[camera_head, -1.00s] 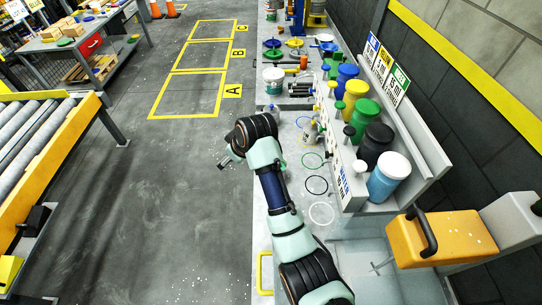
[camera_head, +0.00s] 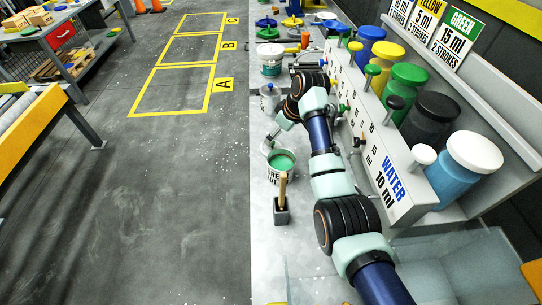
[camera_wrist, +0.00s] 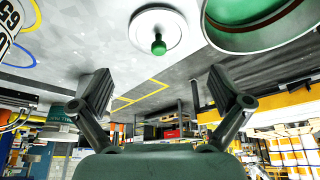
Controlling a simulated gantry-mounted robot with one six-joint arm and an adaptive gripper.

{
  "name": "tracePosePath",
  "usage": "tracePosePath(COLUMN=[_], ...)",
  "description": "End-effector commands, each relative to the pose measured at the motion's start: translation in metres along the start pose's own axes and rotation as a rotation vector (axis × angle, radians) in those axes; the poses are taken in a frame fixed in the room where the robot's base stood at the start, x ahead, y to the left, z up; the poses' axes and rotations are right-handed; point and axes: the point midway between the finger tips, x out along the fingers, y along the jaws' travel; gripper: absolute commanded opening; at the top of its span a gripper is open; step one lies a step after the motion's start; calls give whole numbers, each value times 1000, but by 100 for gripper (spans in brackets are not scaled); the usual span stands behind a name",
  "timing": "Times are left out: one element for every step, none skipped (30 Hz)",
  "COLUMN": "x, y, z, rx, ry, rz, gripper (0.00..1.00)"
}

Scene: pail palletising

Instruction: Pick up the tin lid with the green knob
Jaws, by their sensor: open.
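The tin lid (camera_wrist: 145,38) is a pale round disc with a green knob (camera_wrist: 158,46) standing up from its middle. It lies at the top centre of the wrist view, apart from both fingers. My gripper (camera_wrist: 166,88) is open and empty, with one finger on each side and the lid beyond the gap. In the head view my gripper (camera_head: 279,132) is small and partly hidden by my wrist, just behind the open tin of green paint (camera_head: 283,160). I cannot make out the lid in the head view. The tin's rim also shows in the wrist view (camera_wrist: 262,44), right of the lid.
The dispenser row (camera_head: 372,145) with coloured jars borders the bench on the right.

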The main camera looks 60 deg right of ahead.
Motion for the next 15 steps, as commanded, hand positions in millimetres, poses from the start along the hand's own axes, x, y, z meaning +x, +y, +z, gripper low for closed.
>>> tracePosePath(x=[0, -1, 0, 2, 6, 12, 16, 21, 24, 25, 25, 26, 29, 34, 42], y=[0, 0, 0, 0, 0, 0, 0, 0, 0, 0, 0, 0, 0, 0, 0], z=[0, -1, -1, -1, 0, 0, 0, 0, 0, -1, -1, -1, -1, 0, 0], rx=[0, 0, 0, 0, 0, 0, 0, 0, 0, 0, 0, 0, 0, 0, 0], ry=[1, 1, 0, 0, -1, -1, -1, -1, 0, 0, 0, 0, 0, 0, -1], rz=[1, 1, 0, 0, -1, -1, -1, -1, 0, 0, 0, 1, 0, 0, -1], gripper=[100, 100, 100, 100, 100, 100, 100, 100, 100, 100, 100, 100, 100, 100, 100])
